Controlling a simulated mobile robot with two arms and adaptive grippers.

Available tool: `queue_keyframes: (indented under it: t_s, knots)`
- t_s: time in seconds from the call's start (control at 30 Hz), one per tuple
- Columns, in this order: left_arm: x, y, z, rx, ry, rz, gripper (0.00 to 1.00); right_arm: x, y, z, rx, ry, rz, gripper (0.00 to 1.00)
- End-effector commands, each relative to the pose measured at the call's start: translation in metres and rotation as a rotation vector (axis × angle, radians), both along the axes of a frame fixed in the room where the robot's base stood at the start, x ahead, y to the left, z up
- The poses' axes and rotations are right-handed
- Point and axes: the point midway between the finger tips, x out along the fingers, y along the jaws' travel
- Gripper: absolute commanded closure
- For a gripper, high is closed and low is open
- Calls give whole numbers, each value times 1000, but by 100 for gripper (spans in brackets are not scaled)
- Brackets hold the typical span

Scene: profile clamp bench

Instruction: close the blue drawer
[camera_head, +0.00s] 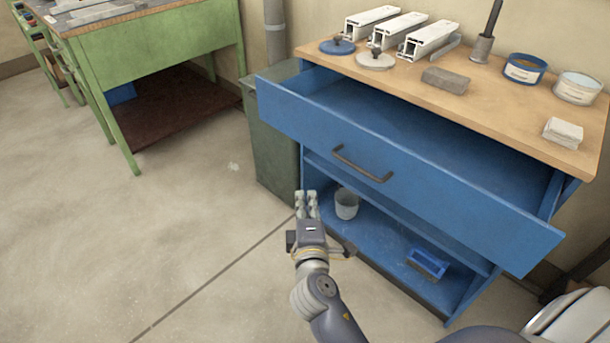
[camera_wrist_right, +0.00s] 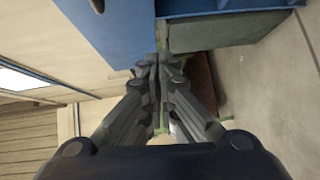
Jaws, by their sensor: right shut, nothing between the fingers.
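The blue drawer (camera_head: 420,179) is pulled out from under the wooden bench top, and its inside shows empty where visible. Its dark bar handle (camera_head: 361,164) is on the middle of the front panel. My right gripper (camera_head: 307,194) is shut and empty, in front of the cabinet, below and left of the handle in the head view. In the right wrist view, its fingers (camera_wrist_right: 158,62) are together and a blue panel (camera_wrist_right: 115,30) shows at the upper left, past the fingertips. I cannot tell whether they touch it. My left gripper is not in view.
The bench top (camera_head: 510,105) holds white profiles (camera_head: 430,40), tins and a grey block. Below the drawer, a shelf holds a cup (camera_head: 346,204) and a blue tray (camera_head: 427,262). A green bin (camera_head: 270,150) stands left of the cabinet. The floor at left is clear.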

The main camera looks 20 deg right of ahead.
Motion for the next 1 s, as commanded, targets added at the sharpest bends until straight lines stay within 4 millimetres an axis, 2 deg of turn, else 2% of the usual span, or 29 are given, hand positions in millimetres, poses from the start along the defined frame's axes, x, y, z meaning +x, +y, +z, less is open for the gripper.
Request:
queue_keyframes:
  t_s: [0.1, 0.23, 0.47, 0.83, 1.0]
  knots:
    - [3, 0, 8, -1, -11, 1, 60, -5, -12, 31, -58, -65, -43, 100]
    - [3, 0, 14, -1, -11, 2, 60, -5, -18, 46, -81, -89, -61, 100]
    - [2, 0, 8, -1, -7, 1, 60, 20, -28, 49, -84, -91, -61, 100]
    - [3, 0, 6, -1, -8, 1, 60, 86, -55, 47, -81, -90, -61, 100]
    - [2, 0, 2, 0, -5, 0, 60, 95, -79, 47, -82, -87, -61, 100]
